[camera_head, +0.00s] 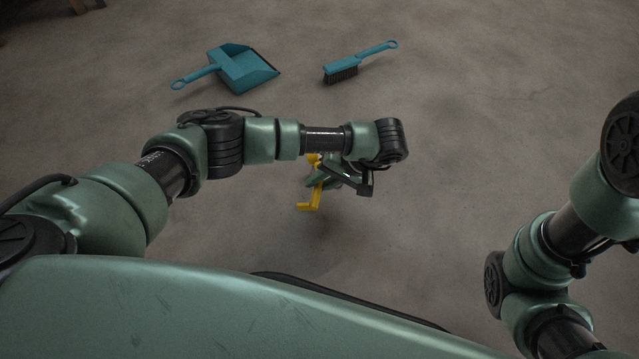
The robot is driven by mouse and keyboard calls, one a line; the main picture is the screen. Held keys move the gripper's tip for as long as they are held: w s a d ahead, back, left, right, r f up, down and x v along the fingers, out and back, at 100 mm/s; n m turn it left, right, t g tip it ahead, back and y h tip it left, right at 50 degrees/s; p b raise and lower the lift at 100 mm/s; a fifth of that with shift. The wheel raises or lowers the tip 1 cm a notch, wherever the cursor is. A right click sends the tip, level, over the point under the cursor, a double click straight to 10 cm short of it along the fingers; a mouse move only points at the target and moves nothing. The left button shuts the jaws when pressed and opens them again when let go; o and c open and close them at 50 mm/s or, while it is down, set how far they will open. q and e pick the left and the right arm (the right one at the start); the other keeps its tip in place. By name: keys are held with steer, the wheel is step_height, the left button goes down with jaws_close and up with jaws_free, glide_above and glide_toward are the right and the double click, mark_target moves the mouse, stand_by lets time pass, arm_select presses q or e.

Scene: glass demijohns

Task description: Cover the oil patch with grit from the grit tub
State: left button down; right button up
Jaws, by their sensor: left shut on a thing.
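My left gripper (324,178) hangs below its wrist near the middle of the head view. It is shut on a yellow thing (311,204), held above the floor. My wrist and fingers hide part of this thing, so I cannot tell its full shape. My right arm comes in at the right edge, but its gripper is out of the frame. I see no grit tub. I cannot make out a clear oil patch; the floor has only faint darker areas.
A teal dustpan (244,70) lies on the concrete floor (480,130) at the upper left. A teal hand brush (342,70) with dark bristles lies to its right. The floor between my arms and to the upper right is clear.

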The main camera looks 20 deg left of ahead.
arm_select(q)
steer(key=shift+f+y+b, duration=0.2)
steer(key=shift+y+b, duration=0.5)
steer(key=shift+b, duration=0.05)
steer(key=shift+d+y+b, duration=0.1)
steer(key=shift+y+b, duration=0.4)
steer(key=shift+y, duration=0.4)
steer(key=shift+r, duration=0.1)
